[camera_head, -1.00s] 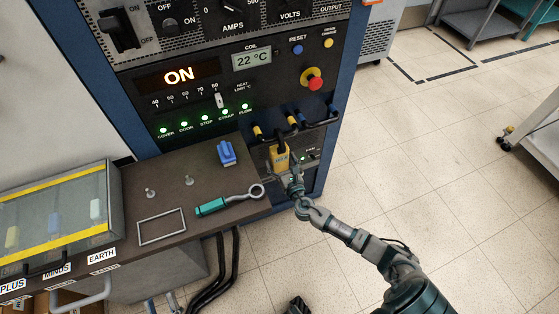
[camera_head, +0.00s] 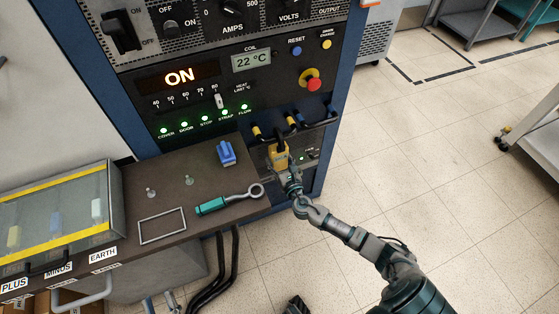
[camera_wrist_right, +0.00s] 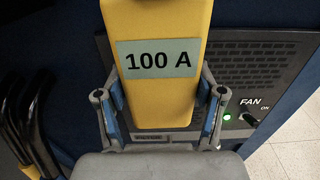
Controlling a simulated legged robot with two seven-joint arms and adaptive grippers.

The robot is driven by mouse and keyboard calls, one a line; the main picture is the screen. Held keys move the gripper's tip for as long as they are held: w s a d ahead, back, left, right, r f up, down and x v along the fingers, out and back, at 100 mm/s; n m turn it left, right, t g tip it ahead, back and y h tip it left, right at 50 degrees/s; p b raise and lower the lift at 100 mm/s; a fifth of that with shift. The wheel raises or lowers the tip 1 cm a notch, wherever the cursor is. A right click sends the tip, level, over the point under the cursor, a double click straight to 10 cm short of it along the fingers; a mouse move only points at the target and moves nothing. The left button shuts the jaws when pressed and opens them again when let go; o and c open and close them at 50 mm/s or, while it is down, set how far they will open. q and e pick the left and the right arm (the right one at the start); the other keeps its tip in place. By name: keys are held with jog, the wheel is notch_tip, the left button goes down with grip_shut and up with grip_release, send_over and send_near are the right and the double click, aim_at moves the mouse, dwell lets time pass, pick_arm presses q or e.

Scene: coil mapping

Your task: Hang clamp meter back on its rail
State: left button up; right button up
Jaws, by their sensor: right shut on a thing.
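The yellow clamp meter (camera_head: 279,158) is upright in front of the lower cabinet panel, its black top close under the dark rail (camera_head: 315,124). I cannot tell whether it touches the rail. In the right wrist view the meter (camera_wrist_right: 165,95) shows a "100 A" label and its top is cut off. My right gripper (camera_head: 287,170) is shut on the meter's lower part; its fingers stand on either side of the meter in the wrist view (camera_wrist_right: 160,115). Grey parts at the bottom edge of the head view look like my left gripper (camera_head: 162,305); its jaws are not clear.
Black leads with yellow bands (camera_head: 292,121) hang at the rail. A fan switch (camera_wrist_right: 250,113) is right of the meter. The bench (camera_head: 190,215) holds a blue clamp (camera_head: 226,153), a teal-handled tool (camera_head: 212,206) and a clear case (camera_head: 60,215).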

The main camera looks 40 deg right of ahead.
aim_at(280, 159)
pick_arm(q)
jog(key=shift+r+p, duration=1.2)
jog(key=shift+r, duration=0.75)
pick_arm(e)
jog(key=shift+r, duration=1.45)
jog(key=shift+a, duration=0.1)
jog(key=shift+p+v, duration=0.75)
jog(key=shift+v, duration=1.55)
jog(key=shift+p+v, duration=0.35)
jog(key=shift+v, duration=1.05)
pick_arm(q)
notch_tip(280, 159, up, 3)
jog(key=shift+s+r+t, duration=0.15)
jog(key=shift+t, duration=0.15)
